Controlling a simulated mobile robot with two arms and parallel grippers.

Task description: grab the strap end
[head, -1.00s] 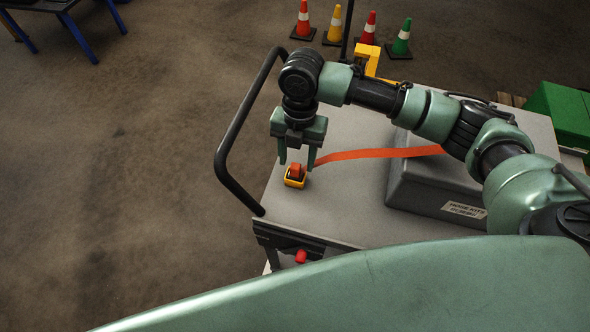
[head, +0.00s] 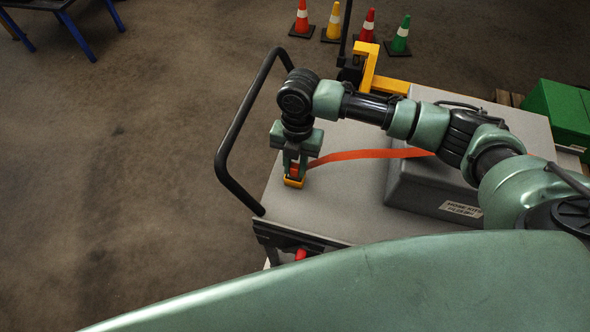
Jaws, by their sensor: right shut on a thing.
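An orange strap (head: 370,154) runs from the grey case (head: 425,190) leftward across the grey cart top (head: 330,215). Its end is at a small yellow holder (head: 293,182) near the cart's left edge. My right gripper (head: 295,169) points down over the holder and is shut on the strap end, a bit of orange showing between its fingers. The fingers partly hide the strap end and the holder's top. My left gripper is not in view.
A black handle rail (head: 230,135) rises along the cart's left side. A red knob (head: 301,254) sits at the front edge. A yellow bracket (head: 370,65) stands behind my right arm. Traffic cones (head: 333,22) and a green box (head: 557,115) lie beyond.

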